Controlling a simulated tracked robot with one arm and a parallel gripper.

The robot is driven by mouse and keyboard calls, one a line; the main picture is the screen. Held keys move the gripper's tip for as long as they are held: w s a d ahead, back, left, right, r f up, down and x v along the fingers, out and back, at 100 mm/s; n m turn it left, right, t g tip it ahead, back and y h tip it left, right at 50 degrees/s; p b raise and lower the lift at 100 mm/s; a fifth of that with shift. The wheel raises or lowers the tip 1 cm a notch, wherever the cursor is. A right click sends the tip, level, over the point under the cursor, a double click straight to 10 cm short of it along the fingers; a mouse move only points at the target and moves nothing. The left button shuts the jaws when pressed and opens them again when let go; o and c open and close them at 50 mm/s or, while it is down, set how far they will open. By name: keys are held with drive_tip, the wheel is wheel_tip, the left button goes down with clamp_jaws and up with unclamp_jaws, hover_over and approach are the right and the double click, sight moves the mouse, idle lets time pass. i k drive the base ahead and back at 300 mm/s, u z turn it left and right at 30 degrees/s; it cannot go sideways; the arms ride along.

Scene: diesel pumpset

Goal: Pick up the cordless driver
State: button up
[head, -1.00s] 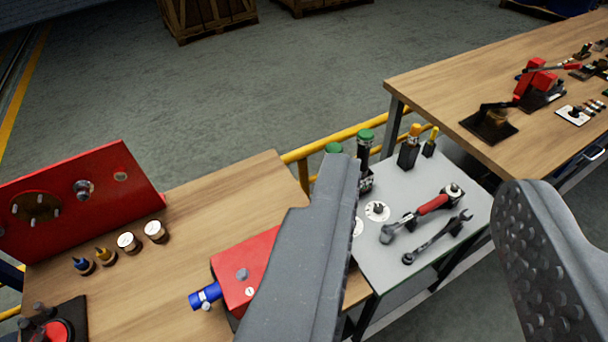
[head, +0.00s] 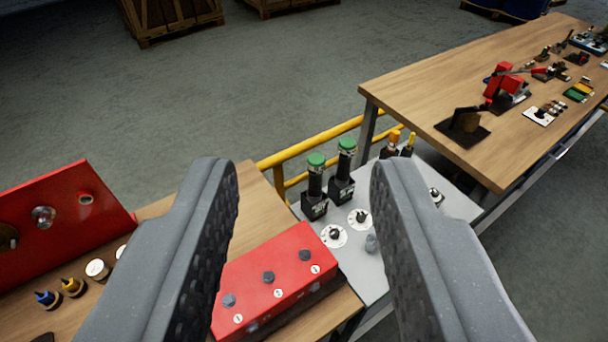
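My gripper (head: 305,175) is open and empty, with one grey finger on each side of the picture. Two upright black tools with green tops stand in black holders on the grey cart, the left one (head: 315,185) and the right one (head: 343,168). They show between my fingertips and beyond them; I cannot tell for certain whether either is the cordless driver. The right finger hides much of the cart top, where a red-handled tool and a wrench showed earlier.
A red box with knobs (head: 275,280) lies below, between my fingers, on the left wooden bench (head: 255,200). A yellow rail (head: 310,148) runs behind the cart (head: 457,205). Another wooden bench (head: 420,90) with tools stands at right. A red panel (head: 70,215) stands at left.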

sight(315, 162)
drive_tip(key=i, duration=0.85)
drive_tip(key=z, duration=0.05)
